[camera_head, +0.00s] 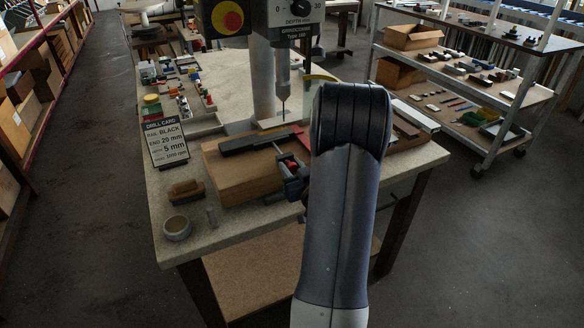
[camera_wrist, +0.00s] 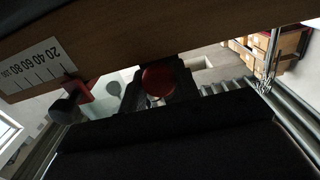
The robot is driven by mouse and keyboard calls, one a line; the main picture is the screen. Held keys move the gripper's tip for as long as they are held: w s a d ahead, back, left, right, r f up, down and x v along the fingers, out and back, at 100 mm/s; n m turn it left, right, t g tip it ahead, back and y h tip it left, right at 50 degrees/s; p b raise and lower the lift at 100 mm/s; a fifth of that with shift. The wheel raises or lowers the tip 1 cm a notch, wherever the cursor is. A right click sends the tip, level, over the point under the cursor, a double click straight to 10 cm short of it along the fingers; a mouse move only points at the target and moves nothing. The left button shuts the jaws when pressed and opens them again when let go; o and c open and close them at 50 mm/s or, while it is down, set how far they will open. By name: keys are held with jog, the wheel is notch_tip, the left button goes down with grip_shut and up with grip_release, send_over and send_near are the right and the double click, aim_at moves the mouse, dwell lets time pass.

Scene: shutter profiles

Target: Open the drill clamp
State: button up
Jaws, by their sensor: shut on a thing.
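The drill clamp (camera_head: 287,161) has red and dark parts and sits at the right front of the wooden block under the drill. My gripper (camera_head: 296,186) is at the block's front edge, partly hidden by my arm. In the wrist view, a round red knob (camera_wrist: 158,78) of the clamp sits between the dark fingers of my gripper (camera_wrist: 157,92), which is shut on it. A red lever piece (camera_wrist: 79,88) shows to the left, below the wood with a printed scale (camera_wrist: 38,68). A black rail (camera_head: 262,140) lies on top of the block (camera_head: 240,178). Whether the clamp presses the rail is hidden.
The drill press bit (camera_head: 283,98) hangs above the rail. A drill card (camera_head: 166,141), a brown block (camera_head: 186,191) and a small round cup (camera_head: 177,228) stand on the left of the bench (camera_head: 240,225). A shelf cart (camera_head: 470,95) stands at right. Floor is clear in front.

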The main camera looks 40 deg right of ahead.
grip_shut()
jog(key=shift+s, duration=0.15)
jog(key=b+v, duration=0.3)
jog(key=v, duration=0.4)
jog(key=shift+s, duration=0.3)
jog(key=shift+a+f, duration=0.1)
jog(key=o, duration=0.9)
grip_release()
jog(key=shift+s, duration=0.1)
jog(key=shift+o, duration=0.2)
jog(key=b+v, duration=0.1)
jog(key=v, duration=1)
jog(key=shift+b, duration=0.35)
